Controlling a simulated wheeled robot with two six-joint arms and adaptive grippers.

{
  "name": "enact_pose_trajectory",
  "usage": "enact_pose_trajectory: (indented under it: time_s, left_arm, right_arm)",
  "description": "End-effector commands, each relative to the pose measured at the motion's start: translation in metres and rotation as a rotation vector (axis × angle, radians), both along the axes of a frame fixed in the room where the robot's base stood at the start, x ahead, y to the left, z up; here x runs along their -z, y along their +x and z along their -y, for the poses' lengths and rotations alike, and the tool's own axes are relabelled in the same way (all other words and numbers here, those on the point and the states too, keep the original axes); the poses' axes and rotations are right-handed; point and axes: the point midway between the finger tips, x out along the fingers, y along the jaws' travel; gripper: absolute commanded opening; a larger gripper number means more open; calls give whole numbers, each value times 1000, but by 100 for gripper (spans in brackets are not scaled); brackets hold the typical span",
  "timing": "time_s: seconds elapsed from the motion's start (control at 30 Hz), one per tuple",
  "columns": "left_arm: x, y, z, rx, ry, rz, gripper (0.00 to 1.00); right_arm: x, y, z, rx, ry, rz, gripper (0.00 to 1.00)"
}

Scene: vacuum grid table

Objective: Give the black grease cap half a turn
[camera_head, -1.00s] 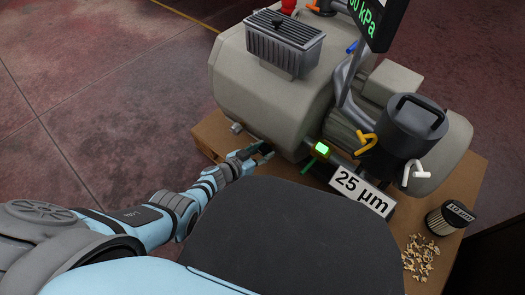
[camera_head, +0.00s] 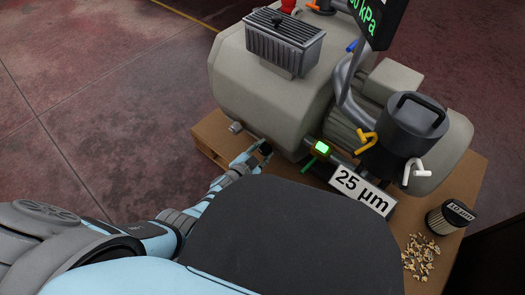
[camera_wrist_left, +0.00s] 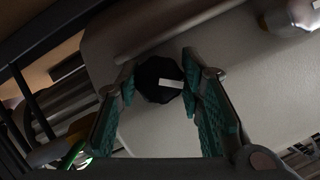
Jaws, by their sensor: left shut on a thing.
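The black grease cap (camera_wrist_left: 158,80) is a faceted dark knob with a white mark on it, on the grey machine's side. In the head view the cap (camera_head: 265,148) shows small and dark at the machine's lower front. My left gripper (camera_wrist_left: 160,83) has a green-padded finger on each side of the cap and is shut on it. In the head view the left gripper (camera_head: 258,151) reaches the cap from the lower left. My right gripper is not in view.
The grey machine (camera_head: 270,95) stands on a brown pallet (camera_head: 211,140). To the right are a green-lit box (camera_head: 321,147), a "25 µm" sign (camera_head: 361,189), a black canister (camera_head: 408,125), a loose filter (camera_head: 450,217) and scattered chips (camera_head: 421,258). The floor at left is clear.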

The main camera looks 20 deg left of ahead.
Motion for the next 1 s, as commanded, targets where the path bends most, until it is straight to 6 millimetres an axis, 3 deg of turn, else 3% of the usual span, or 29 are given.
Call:
enact_pose_trajectory:
  time_s: [0.27, 0.3, 0.43, 0.77, 1.0]
  left_arm:
    - [2, -2, 1, 2, 0, -3, 6]
    - [2, -2, 1, 2, 0, -3, 36]
    - [1, -1, 1, 2, 0, -3, 54]
    - [1, -2, 0, 2, 0, -2, 54]
    - [-10, -30, -6, 2, 5, 0, 54]
  right_arm:
    - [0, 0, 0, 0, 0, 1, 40]
    - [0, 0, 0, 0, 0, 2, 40]
    - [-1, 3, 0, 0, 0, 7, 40]
    - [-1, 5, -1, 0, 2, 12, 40]
    - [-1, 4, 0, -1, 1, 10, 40]
